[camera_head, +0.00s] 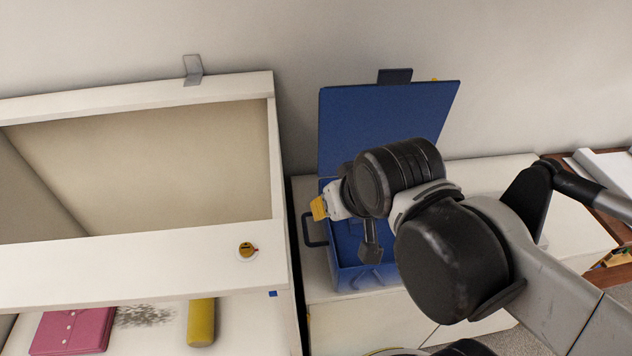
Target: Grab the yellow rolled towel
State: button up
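The yellow rolled towel (201,322) appears as a smooth yellow cylinder on the white surface at the bottom left, its lower end close to the picture's bottom edge. My gripper (352,222) is well to the right of it and higher in the picture, over the open blue box (388,125). My arm's wrist hides much of the gripper, so whether its fingers are apart is unclear. A small yellow piece (319,208) shows at the gripper's left side; I cannot tell whether it is part of the gripper or a separate thing.
A pink folded item (74,331) lies left of the towel. A white frame (150,272) with a small round yellow-brown item (247,251) stands behind and above it. A white cabinet (325,290) bears the blue box. A brown table edge is at the far right.

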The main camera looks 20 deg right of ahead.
aim_at(200, 313)
jog(key=k+j+z, duration=0.15)
jog(key=k+j, duration=0.25)
jog(key=j, duration=0.2)
jog(key=k+j+z, duration=0.1)
jog(key=k+j, duration=0.3)
jog(key=j, duration=0.2)
jog(key=k+j+z, duration=0.15)
jog(key=k+j, duration=0.3)
jog(key=j, duration=0.35)
jog(key=k+j+z, duration=0.1)
jog(key=j, duration=0.2)
